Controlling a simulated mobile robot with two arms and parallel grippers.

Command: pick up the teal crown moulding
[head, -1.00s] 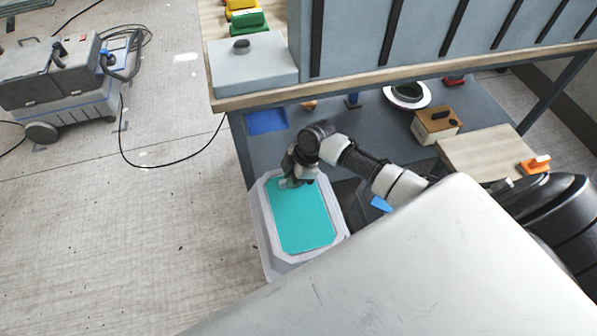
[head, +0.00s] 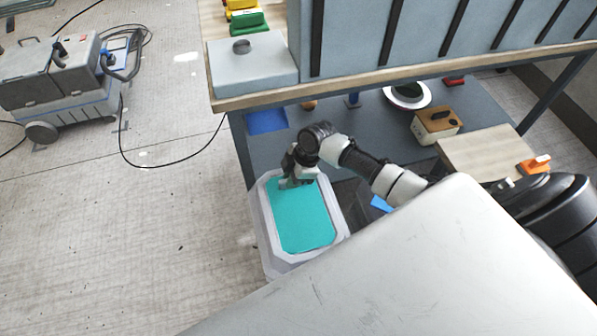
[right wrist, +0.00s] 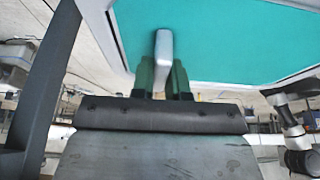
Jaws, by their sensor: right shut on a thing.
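The teal crown moulding (head: 304,222) is a flat teal panel in a pale grey, cut-cornered frame, low at the near left end of the workbench in the head view. My right gripper (head: 292,182) is at its far edge. In the right wrist view, the two fingers of my right gripper (right wrist: 162,78) are shut on a small pale grip standing on the teal face of the moulding (right wrist: 235,35). Whether the moulding touches what is under it is hidden. My left gripper does not show.
A grey block (head: 252,68) sits on the top. Open floor (head: 170,230) lies left.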

